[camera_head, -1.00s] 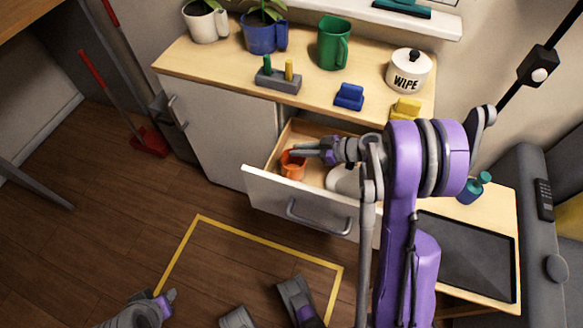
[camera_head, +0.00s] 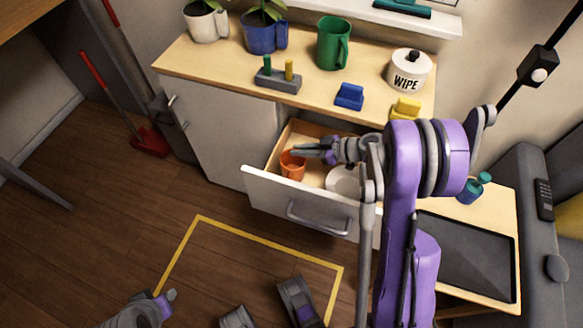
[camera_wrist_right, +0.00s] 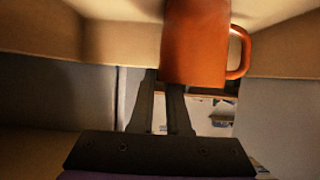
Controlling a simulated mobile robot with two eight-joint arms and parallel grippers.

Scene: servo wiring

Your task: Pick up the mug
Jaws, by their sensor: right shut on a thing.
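An orange mug (camera_head: 291,167) stands in the open drawer, near its left end. In the right wrist view the mug (camera_wrist_right: 195,45) is large, with its handle on the right. My right gripper (camera_head: 306,151) reaches into the drawer from the right and is shut on the mug by its upper part. In the right wrist view the two dark fingers (camera_wrist_right: 160,90) run up to the mug, which partly hides one of them; the exact contact is hidden. My left gripper (camera_head: 168,298) is low at the left over the floor, and its opening cannot be made out.
The drawer (camera_head: 300,205) has a white round dish (camera_head: 343,181) beside the mug. The counter above holds a green mug (camera_head: 333,43), a blue mug planter (camera_head: 264,33), a white planter (camera_head: 205,20) and a WIPE jar (camera_head: 408,70). Yellow tape (camera_head: 270,243) marks open floor.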

